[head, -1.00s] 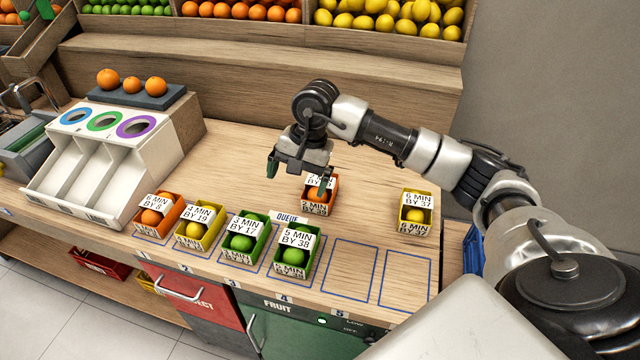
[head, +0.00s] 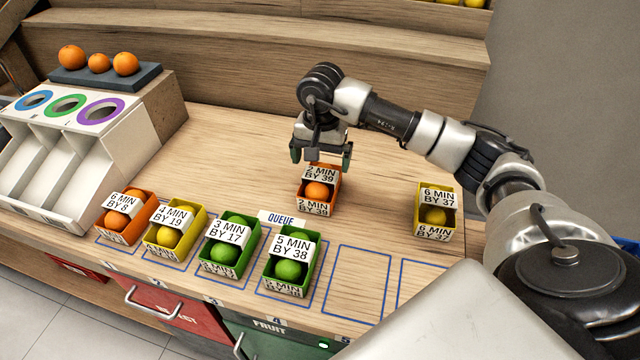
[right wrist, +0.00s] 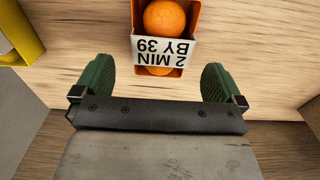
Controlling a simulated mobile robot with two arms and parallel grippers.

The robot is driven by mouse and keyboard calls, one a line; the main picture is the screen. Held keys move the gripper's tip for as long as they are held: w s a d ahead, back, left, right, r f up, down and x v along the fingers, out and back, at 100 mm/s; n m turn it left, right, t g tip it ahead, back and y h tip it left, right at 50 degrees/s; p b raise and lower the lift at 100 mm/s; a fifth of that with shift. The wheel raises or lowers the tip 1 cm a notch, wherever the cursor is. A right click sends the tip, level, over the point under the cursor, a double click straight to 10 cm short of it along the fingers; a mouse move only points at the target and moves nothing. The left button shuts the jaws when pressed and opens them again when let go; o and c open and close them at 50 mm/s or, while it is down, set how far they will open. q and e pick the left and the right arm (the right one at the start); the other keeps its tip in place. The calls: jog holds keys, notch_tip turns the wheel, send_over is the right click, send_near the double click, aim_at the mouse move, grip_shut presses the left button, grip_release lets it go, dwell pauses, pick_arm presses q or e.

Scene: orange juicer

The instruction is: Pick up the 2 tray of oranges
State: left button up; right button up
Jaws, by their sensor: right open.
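The orange tray marked "2 MIN BY 39" (head: 317,190) stands on the wooden counter behind the queue row, with an orange (head: 317,191) in it. It also shows in the right wrist view (right wrist: 137,12), ahead of the fingers, with an orange (right wrist: 164,18) and its white label. My right gripper (head: 321,158) is open and empty, just behind and above this tray in the head view. In the right wrist view its green fingertips (right wrist: 158,82) are spread wider than the tray, which lies beyond them. My left gripper is not in view.
A yellow tray marked "6 MIN BY 37" (head: 436,212) stands to the right. Two outlines at the right are empty. A white sorter (head: 62,165) stands left.

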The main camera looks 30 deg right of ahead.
aim_at(319, 177)
jog(key=f, duration=0.2)
jog(key=shift+s+a+f, duration=0.2)
jog(key=shift+f, duration=0.2)
notch_tip(319, 177, down, 4)
jog(key=shift+w+a+f+p, duration=0.1)
jog(key=shift+w+p, duration=0.05)
jog(key=shift+p, duration=0.85)
jog(key=shift+f, duration=0.65)
jog(key=c, duration=0.8)
